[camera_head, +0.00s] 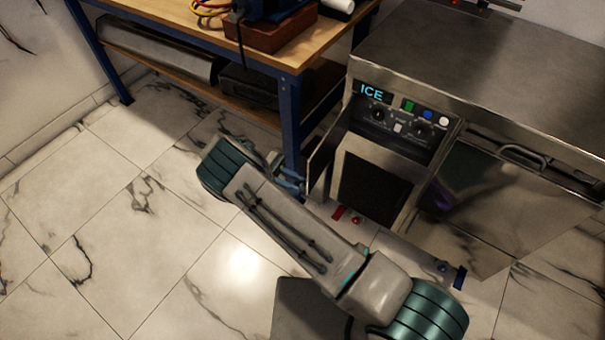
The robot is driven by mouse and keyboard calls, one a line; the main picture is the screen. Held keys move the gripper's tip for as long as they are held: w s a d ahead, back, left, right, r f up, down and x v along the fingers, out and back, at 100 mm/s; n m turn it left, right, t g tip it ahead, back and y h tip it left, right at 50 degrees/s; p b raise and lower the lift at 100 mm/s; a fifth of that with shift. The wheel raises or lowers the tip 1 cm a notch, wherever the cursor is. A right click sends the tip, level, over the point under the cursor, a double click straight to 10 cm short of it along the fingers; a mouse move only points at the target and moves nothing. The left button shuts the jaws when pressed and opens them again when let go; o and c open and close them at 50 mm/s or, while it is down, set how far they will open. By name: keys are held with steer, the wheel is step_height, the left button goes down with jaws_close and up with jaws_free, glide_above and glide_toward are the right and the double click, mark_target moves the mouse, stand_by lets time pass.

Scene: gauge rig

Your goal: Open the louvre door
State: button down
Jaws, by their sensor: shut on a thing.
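The louvre door (327,152) is on the left of the steel ice machine's front, below the ICE panel. It stands swung out to the left, seen steeply from the side. Beside it is a dark recess (375,188) in the machine's front. My gripper (293,182) is at the door's outer edge, next to the blue table leg, and is shut on the door. My forearm hides part of the gripper, and the exact grip point is too small to make out.
A wooden workbench (170,22) with blue legs and a loaded lower shelf stands close behind my gripper. A drawer front with a bar handle (523,157) is to the right. Small red pieces (338,212) lie below the machine. The marble floor at left is clear.

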mark_target(327, 142)
steer(key=shift+w+r, duration=0.1)
steer(key=shift+r, duration=0.05)
steer(key=c, duration=1.3)
jaws_free()
steer(key=d+r+p, duration=0.1)
steer(key=d+r, duration=0.2)
steer(key=d+r+p, duration=0.1)
steer(key=d+r, duration=0.3)
steer(key=s+d+r+p, duration=0.1)
steer(key=d+r, duration=0.3)
steer(key=shift+d, duration=0.25)
